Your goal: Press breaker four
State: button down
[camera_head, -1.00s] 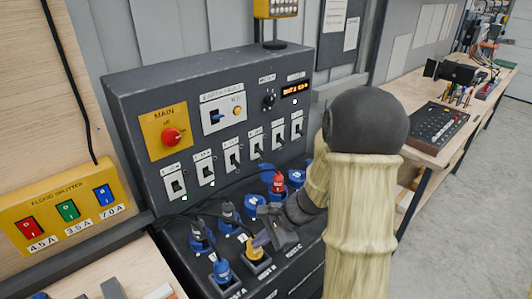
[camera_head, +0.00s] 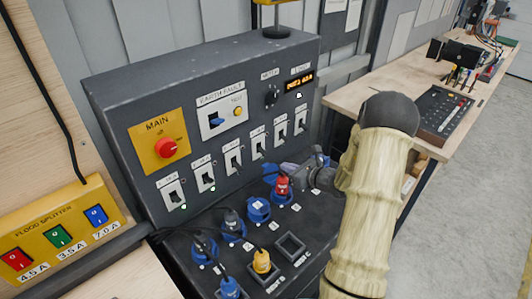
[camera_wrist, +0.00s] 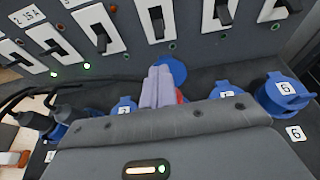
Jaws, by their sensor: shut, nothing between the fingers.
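The dark panel has a row of white breaker plates with black levers. Counting from the left, breaker four (camera_head: 258,143) is in the middle right of the row; it also shows at the top of the wrist view (camera_wrist: 157,20). Its lamp looks dark. Green lamps are lit by the first breaker (camera_head: 173,194) and second breaker (camera_head: 202,177). My gripper (camera_head: 272,170) is shut and empty, in front of the panel below breaker four. In the wrist view its grey-lilac fingers (camera_wrist: 160,84) point up towards breaker four, with a visible gap.
Several plugs and blue sockets stand on the sloping deck below, including a red plug (camera_head: 282,186) close to my gripper and a yellow plug (camera_head: 262,262). A red main knob (camera_head: 166,148) is at the upper left. A flood splitter (camera_head: 60,240) stands left, a workbench (camera_head: 375,92) right.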

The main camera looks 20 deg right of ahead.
aim_at(269, 165)
jog(key=shift+d, duration=0.2)
jog(key=p+x, duration=0.3)
jog(key=x, duration=0.5)
jog(key=shift+w+r+p, duration=0.1)
jog(key=shift+w+p, duration=0.2)
jog(key=shift+p, duration=0.05)
jog(key=shift+x, duration=0.85)
jog(key=shift+s, duration=0.1)
jog(key=shift+d, duration=0.2)
